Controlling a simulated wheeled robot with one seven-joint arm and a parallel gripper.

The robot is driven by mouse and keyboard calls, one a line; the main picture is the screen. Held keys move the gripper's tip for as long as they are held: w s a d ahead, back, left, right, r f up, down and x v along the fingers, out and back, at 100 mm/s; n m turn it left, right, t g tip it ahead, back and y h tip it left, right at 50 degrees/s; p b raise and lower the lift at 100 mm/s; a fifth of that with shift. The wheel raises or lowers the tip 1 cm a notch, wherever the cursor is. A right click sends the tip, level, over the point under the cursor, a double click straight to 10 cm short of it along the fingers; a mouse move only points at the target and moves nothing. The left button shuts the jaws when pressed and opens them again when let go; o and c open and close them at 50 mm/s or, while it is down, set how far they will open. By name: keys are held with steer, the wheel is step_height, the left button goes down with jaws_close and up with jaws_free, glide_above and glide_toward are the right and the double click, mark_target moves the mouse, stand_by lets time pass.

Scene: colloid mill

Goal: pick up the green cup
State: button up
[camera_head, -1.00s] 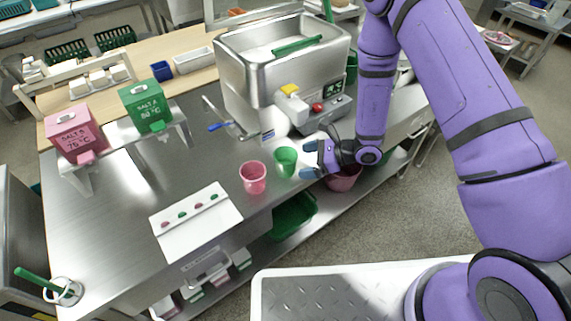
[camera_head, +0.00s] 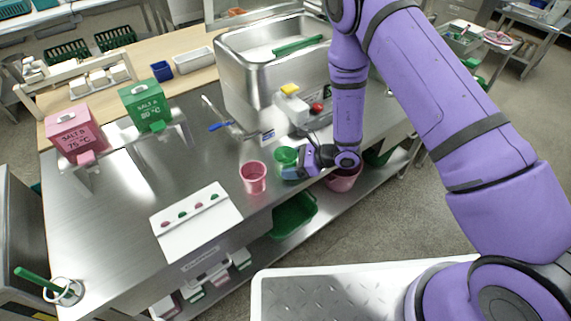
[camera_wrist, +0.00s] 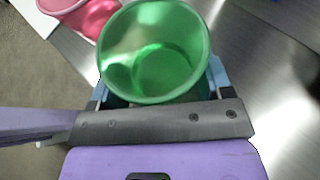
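The green cup (camera_head: 286,156) stands upright on the steel table near its front edge, right of the pink cup (camera_head: 253,177). My gripper (camera_head: 291,168) is at the green cup, low on its right side in the head view. In the wrist view the green cup (camera_wrist: 155,50) is empty and sits between my two blue fingers, one on each side. The fingers are spread about as wide as its rim, so the gripper looks open around the cup. The cup hides parts of the fingertips, and contact is not clear.
The steel mill (camera_head: 262,75) with its blue-handled spout stands behind the cups. A white board (camera_head: 197,220) with coloured buttons lies at front left. Pink (camera_head: 75,132) and green (camera_head: 146,102) salt dispensers stand at left. A pink bucket (camera_head: 343,180) is below the table edge.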

mark_target(290, 156)
steer(key=c, duration=0.4)
steer(key=shift+r, duration=0.25)
steer(key=shift+r, duration=1.45)
steer(key=s+d, duration=0.3)
steer(key=s, duration=0.4)
steer(key=s+d+r, duration=0.1)
steer(key=s+d, duration=0.3)
steer(key=s, duration=0.3)
steer(key=shift+d+r, duration=0.15)
steer(key=shift+r, duration=0.15)
steer(key=shift+s, duration=0.15)
stand_by(0.7)
